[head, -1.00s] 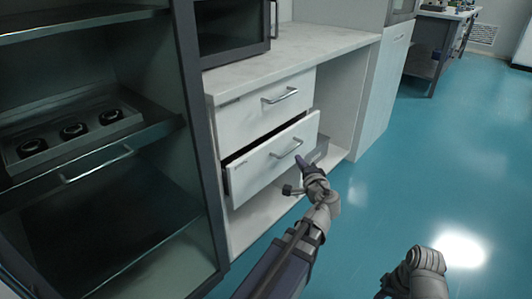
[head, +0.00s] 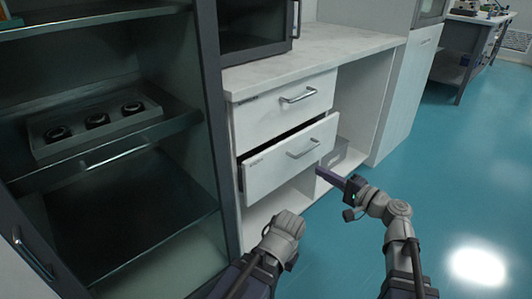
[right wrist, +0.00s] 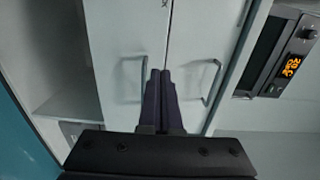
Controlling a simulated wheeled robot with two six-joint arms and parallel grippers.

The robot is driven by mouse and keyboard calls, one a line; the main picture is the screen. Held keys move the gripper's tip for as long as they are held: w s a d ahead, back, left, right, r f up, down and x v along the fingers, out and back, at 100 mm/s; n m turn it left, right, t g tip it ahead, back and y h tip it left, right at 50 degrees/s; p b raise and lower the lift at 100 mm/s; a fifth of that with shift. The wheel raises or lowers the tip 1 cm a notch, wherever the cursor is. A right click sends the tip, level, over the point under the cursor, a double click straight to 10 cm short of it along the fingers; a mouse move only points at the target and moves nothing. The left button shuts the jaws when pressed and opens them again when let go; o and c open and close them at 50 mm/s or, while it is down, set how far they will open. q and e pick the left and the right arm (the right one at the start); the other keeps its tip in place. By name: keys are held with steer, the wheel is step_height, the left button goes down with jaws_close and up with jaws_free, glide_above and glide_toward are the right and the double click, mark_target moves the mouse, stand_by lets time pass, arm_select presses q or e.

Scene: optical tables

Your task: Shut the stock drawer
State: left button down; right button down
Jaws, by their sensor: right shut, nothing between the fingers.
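The lower drawer (head: 275,165) of the white cabinet stands partly open, with a dark gap above its front; its label is too small to read. The upper drawer (head: 282,110) above it looks shut. My right gripper (head: 325,175) is shut and empty, just right of and below the lower drawer's handle. In the right wrist view, turned sideways, its dark fingers (right wrist: 161,82) overlap the seam between the lower drawer (right wrist: 125,45) and the upper drawer (right wrist: 195,50). I cannot tell whether they touch. My left arm shows at the bottom, but its gripper is not visible.
A white counter (head: 310,60) above carries a microwave (head: 255,25), whose lit display shows in the right wrist view (right wrist: 291,67). A grey box (head: 338,153) sits in the open bay. The blue floor right is clear.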

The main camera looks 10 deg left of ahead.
mark_target(281, 148)
steer(key=shift+w+a+r, duration=0.1)
steer(key=shift+w, duration=0.05)
steer(key=x, duration=1.3)
steer(key=shift+w+a, duration=0.2)
steer(key=shift+a, duration=0.1)
steer(key=x, duration=0.4)
steer(key=shift+w, duration=0.1)
steer(key=shift+w+a, duration=0.1)
steer(key=shift+a, duration=0.1)
